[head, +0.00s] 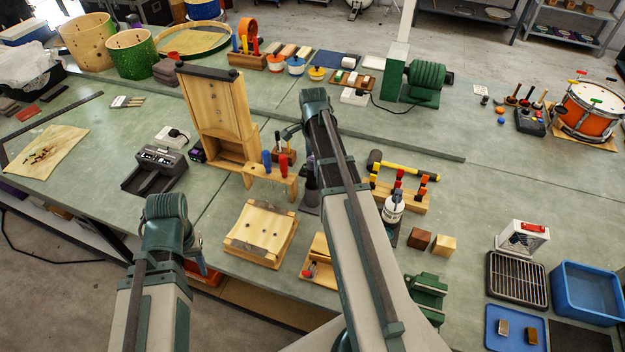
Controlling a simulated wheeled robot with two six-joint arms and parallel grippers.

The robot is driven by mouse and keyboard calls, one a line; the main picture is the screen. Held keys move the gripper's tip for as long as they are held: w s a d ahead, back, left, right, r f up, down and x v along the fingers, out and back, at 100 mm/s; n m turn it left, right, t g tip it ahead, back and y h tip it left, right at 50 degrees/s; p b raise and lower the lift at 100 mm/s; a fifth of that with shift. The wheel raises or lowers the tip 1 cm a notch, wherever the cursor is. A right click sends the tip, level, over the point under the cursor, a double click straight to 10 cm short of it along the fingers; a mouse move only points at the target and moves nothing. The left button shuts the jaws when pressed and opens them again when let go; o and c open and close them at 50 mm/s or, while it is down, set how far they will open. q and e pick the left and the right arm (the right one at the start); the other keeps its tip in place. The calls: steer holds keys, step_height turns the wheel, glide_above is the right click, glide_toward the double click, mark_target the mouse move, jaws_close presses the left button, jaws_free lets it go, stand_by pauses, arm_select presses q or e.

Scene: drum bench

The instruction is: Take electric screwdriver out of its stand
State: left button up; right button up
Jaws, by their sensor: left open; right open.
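A dark grey stand-like piece (310,197) with a dark upright part stands on the bench just left of my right forearm. It may be the electric screwdriver in its stand, but it is small and partly covered by my arm, so I cannot tell for sure. My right gripper (289,132) is open, beyond and above this piece, near the tall wooden frame. I see nothing in it. My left gripper (204,266) is open and low at the front edge of the bench, left of the wooden block, its fingers mostly hidden by its own wrist.
A tall wooden frame (218,112) and a wooden rack with blue and red handles (268,186) stand left of the dark piece. A wooden block (261,232) lies in front.

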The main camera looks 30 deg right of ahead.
mark_target(312, 177)
step_height(312, 177, down, 5)
steer(key=b, duration=0.5)
steer(key=shift+w, duration=0.1)
jaws_close()
